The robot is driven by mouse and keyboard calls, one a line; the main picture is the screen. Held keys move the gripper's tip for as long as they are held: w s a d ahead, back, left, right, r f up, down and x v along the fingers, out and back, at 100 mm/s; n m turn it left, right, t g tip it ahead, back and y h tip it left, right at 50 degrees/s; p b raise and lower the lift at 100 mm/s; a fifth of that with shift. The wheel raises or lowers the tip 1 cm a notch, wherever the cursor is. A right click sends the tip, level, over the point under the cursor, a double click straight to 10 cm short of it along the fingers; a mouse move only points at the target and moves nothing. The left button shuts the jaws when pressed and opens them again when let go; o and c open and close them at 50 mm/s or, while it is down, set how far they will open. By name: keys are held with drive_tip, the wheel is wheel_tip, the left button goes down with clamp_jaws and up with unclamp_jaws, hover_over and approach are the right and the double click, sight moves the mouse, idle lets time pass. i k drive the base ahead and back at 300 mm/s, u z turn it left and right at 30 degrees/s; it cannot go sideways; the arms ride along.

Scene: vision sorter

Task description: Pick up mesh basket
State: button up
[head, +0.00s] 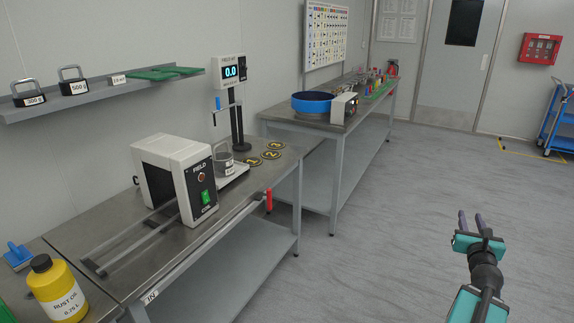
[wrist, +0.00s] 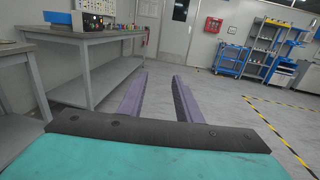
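I cannot make out a mesh basket for certain in either view. A small grey handled item (head: 224,160) stands beside the FIELD machine on the near bench in the head view; it is too small to tell whether it is a basket or a weight. My gripper (head: 470,214) is over the open floor at the right, well apart from the benches. In the wrist view its two fingers (wrist: 161,76) are spread with nothing between them.
The far bench (head: 345,127) bears a blue bowl (head: 312,103). Weights (head: 74,80) sit on a wall shelf. The floor (head: 390,240) between is clear.

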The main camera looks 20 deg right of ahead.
sight(222, 158)
drive_tip(key=z, duration=0.6)
drive_tip(key=i, duration=1)
drive_tip(key=z, duration=0.9)
drive_tip(key=k, duration=0.15)
drive_tip(key=u, duration=3.5)
